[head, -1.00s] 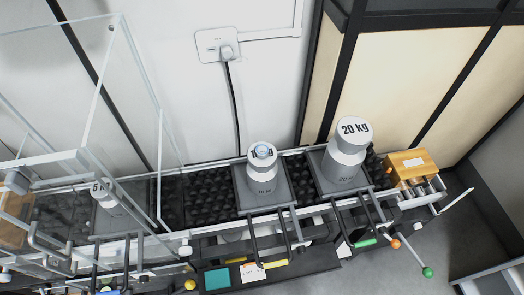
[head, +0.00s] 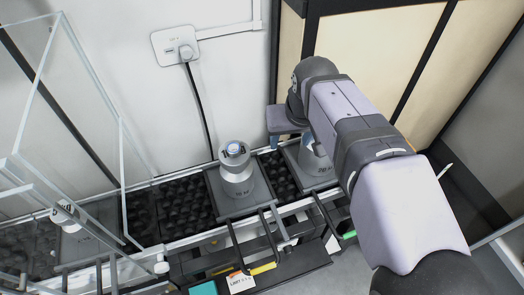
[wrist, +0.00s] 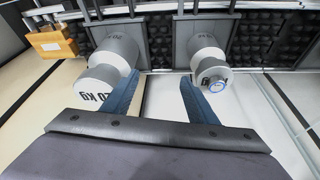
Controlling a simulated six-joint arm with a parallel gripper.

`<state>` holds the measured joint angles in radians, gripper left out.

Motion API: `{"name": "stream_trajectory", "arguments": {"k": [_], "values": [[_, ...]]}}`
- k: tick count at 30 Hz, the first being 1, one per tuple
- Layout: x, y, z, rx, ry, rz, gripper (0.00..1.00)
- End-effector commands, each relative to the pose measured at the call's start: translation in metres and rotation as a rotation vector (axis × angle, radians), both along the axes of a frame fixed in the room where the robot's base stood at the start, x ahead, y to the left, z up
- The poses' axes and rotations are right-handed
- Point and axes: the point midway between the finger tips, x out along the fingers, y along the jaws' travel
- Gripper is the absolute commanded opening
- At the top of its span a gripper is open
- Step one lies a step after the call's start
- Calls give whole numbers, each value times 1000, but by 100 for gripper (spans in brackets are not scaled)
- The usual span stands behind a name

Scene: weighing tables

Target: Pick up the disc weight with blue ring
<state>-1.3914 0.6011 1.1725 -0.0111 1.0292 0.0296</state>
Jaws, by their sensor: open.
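The disc weight with blue ring (head: 233,147) lies on top of the grey 10 kg weight (head: 238,182), left of my arm in the head view. In the wrist view the disc (wrist: 216,86) is at the right, on the end of the 10 kg weight (wrist: 203,48), just beyond the right finger. My gripper (wrist: 160,77) is open with nothing between its fingers. In the head view my gripper (head: 283,121) is up at the right, near the 20 kg weight, apart from the disc.
The 20 kg weight (wrist: 108,68) stands by the left finger; my arm partly hides it in the head view. A 5 kg weight (head: 66,215) stands behind clear panels at the left. A wooden box (wrist: 50,43) is at the wrist view's upper left. Rails run along the front.

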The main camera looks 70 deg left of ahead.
Motion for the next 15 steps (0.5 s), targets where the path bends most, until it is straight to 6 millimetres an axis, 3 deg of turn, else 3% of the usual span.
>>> {"name": "stream_trajectory", "arguments": {"k": [1,3,6,9,15], "values": [[-31,15,-2,13,-2,55,53],[-64,29,-1,27,-3,111,53],[-98,40,1,43,-5,166,53],[-117,45,2,51,-4,196,53],[-123,48,1,52,-4,206,53]]}}
